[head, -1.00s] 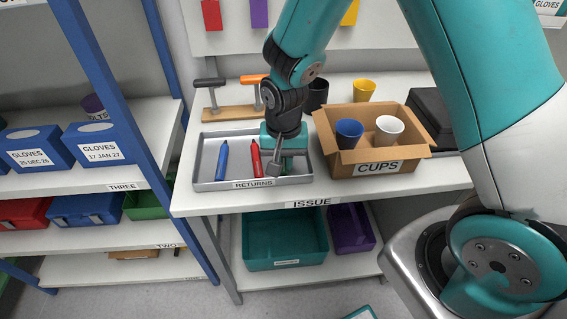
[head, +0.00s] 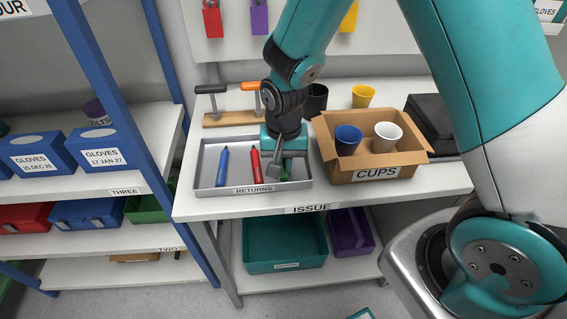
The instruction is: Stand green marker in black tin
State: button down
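The grey returns tray (head: 210,187) lies on the white bench with a blue marker (head: 222,166) and a red marker (head: 255,166) in it. My gripper (head: 284,168) points down over the tray's right part, just right of the red marker. A small bit of the green marker (head: 286,174) shows at the fingers; the rest is hidden behind them. Whether the fingers are closed on it cannot be made out. The black tin (head: 315,98) stands upright behind my gripper, at the back of the bench, partly covered by my arm.
A cardboard box (head: 377,174) labelled CUPS holds a blue cup (head: 347,140) and a white cup (head: 386,136), right of the tray. A yellow cup (head: 363,95) stands behind it. A wooden rack (head: 232,118) with two handled tools stands behind the tray. A black case (head: 436,120) is far right.

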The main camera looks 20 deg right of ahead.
aim_at(284, 164)
notch_tip(284, 164, up, 10)
jog(key=p, duration=0.7)
jog(key=shift+r+p, duration=0.25)
jog(key=shift+p, duration=0.1)
jog(key=shift+s+a, duration=0.1)
